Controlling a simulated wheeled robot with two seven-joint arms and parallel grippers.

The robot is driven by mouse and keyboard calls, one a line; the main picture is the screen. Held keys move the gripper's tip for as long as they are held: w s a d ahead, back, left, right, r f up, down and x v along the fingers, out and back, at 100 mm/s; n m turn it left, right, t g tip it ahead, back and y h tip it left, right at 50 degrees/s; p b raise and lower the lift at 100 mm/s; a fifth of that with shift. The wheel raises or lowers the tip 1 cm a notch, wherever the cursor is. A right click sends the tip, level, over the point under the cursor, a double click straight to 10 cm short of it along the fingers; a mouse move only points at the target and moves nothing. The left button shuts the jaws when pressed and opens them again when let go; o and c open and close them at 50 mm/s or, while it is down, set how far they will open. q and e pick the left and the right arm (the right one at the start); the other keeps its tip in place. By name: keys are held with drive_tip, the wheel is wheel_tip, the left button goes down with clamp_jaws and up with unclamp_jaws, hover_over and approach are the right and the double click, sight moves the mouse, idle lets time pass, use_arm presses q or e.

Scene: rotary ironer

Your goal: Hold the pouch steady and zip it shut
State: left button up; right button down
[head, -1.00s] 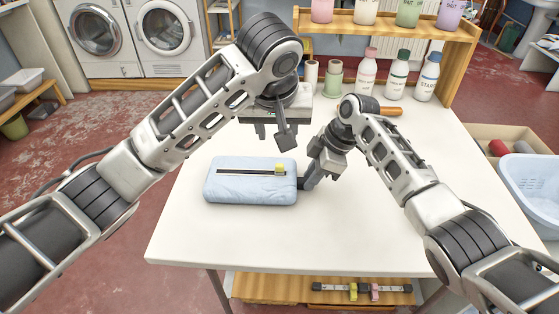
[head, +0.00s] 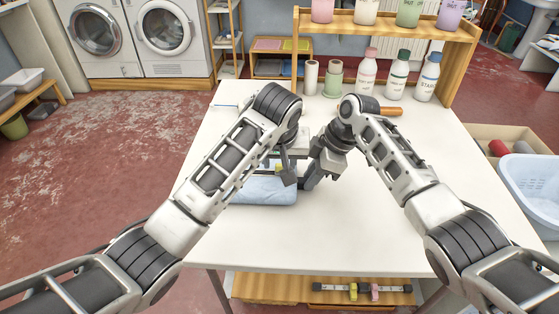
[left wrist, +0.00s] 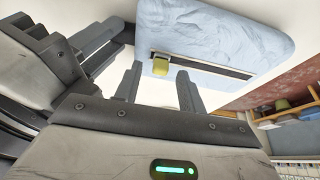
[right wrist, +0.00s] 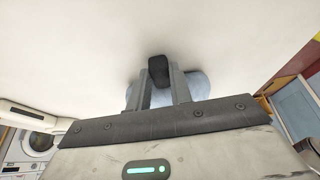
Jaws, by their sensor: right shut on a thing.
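The light blue pouch (head: 265,192) lies on the white table, mostly hidden by my left arm in the head view. The left wrist view shows its top (left wrist: 260,35), with a straight dark zip track (left wrist: 205,66) and a yellow zip slider (left wrist: 160,67) at one end of the track. My left gripper (left wrist: 158,78) is open and low over the pouch, its two fingers apart with the slider just beyond the tips. My right gripper (right wrist: 160,75) is shut on a dark tab (right wrist: 158,68) at the pouch's right end.
Several bottles (head: 398,75) and rolls (head: 311,76) stand at the back of the table, below a wooden shelf (head: 385,30). A blue basket (head: 530,185) is at the right. The table's front is clear.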

use_arm(q)
drive_tip(key=shift+w+f, duration=0.15)
drive_tip(key=shift+f, duration=0.25)
clamp_jaws()
drive_tip(key=a, duration=1.3)
drive_tip(key=shift+a, duration=0.3)
unclamp_jaws()
drive_tip(key=shift+r, duration=0.15)
